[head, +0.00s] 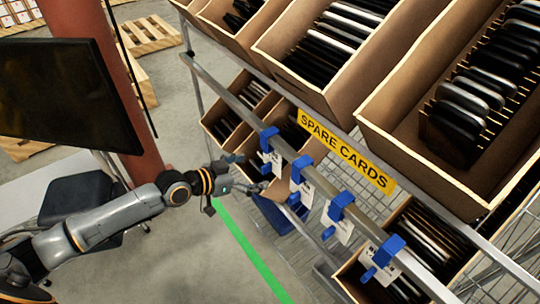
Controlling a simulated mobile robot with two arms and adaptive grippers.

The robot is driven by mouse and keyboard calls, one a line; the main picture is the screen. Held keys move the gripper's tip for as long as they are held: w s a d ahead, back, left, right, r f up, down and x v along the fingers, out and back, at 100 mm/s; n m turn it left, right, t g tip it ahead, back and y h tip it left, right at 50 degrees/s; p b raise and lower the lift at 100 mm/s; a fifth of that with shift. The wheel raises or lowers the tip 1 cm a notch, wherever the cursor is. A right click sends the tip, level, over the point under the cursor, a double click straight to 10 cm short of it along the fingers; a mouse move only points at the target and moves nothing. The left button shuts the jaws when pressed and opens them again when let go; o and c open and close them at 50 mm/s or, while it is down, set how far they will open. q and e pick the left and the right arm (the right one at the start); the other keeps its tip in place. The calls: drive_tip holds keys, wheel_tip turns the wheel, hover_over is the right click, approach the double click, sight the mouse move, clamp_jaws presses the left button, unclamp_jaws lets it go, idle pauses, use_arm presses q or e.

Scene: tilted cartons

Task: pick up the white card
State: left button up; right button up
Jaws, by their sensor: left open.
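Several white cards hang in blue clips along a metal rail (345,225) at the front of the rack. The one at the left end (276,163) is closest to my left gripper, with another card (306,190) to its right. Two more cards, one in the middle (344,229) and one at the right end (386,273), hang further down the rail. My left gripper (252,173) is open, just left of the left-end card. I cannot tell whether it touches that card. My right gripper is out of view.
A yellow sign (345,150) reading "SPARE CARDS" is on the rack behind the rail. Cartons (330,92) of dark and pale cards stand tilted above and below. A dark monitor (60,90) and red column (97,30) stand left. Floor with a green line (250,252) lies below.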

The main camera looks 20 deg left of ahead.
sight(267, 172)
use_arm(q)
drive_tip(key=shift+a+x, duration=0.25)
drive_tip(key=shift+x, duration=2.75)
drive_tip(key=shift+f, duration=0.15)
drive_tip(key=c, duration=1.1)
